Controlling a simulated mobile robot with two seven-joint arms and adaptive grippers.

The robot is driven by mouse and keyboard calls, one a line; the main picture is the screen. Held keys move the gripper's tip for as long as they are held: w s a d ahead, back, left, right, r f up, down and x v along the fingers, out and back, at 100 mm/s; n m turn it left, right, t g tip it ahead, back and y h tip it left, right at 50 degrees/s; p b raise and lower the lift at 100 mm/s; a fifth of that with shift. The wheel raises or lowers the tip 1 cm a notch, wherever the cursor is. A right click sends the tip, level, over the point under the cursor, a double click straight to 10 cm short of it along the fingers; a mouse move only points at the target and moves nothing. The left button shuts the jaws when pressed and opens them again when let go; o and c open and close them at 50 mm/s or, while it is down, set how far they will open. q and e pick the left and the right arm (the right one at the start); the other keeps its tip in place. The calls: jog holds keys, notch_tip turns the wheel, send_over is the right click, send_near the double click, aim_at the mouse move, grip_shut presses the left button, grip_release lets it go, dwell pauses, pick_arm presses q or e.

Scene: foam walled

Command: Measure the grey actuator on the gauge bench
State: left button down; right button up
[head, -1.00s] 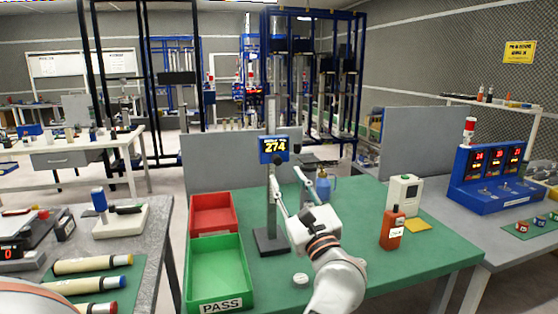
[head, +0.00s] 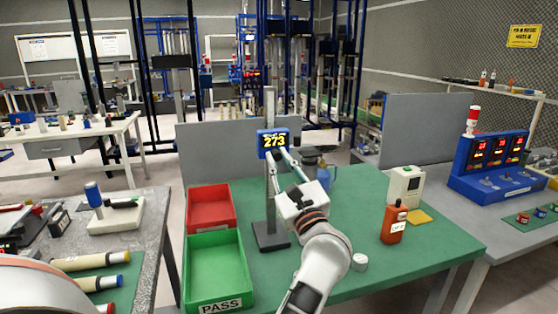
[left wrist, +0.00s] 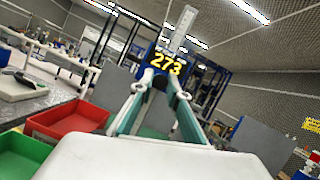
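The gauge bench (head: 420,258) has a green top. On it stands a gauge post (head: 270,205) with a blue display (head: 272,143) reading 273; the display also fills the middle of the left wrist view (left wrist: 167,63). My left gripper (head: 279,154) is raised in front of the post, its fingers pointing at the display. In the left wrist view its teal fingers (left wrist: 162,84) stand apart with a dark part of the gauge seen between them; I see nothing held. I cannot pick out the grey actuator for certain. My right gripper is out of view.
A red tray (head: 211,228) and a green PASS tray (head: 243,290) are left of the post. An orange device (head: 393,225), a pale box (head: 405,187) and a blue bottle (head: 323,178) stand on the bench. Cream tubes (head: 92,261) lie on the left table. A grey panel (head: 222,168) backs the bench.

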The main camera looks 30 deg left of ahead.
pick_arm(q)
jog(key=c, duration=2.9)
grip_release()
jog(key=shift+f+b, duration=0.3)
jog(key=shift+b, duration=0.1)
jog(key=shift+o, duration=0.2)
jog(key=shift+r, duration=0.1)
jog(key=o, duration=0.9)
jog(key=shift+o, duration=0.2)
notch_tip(320, 180, up, 10)
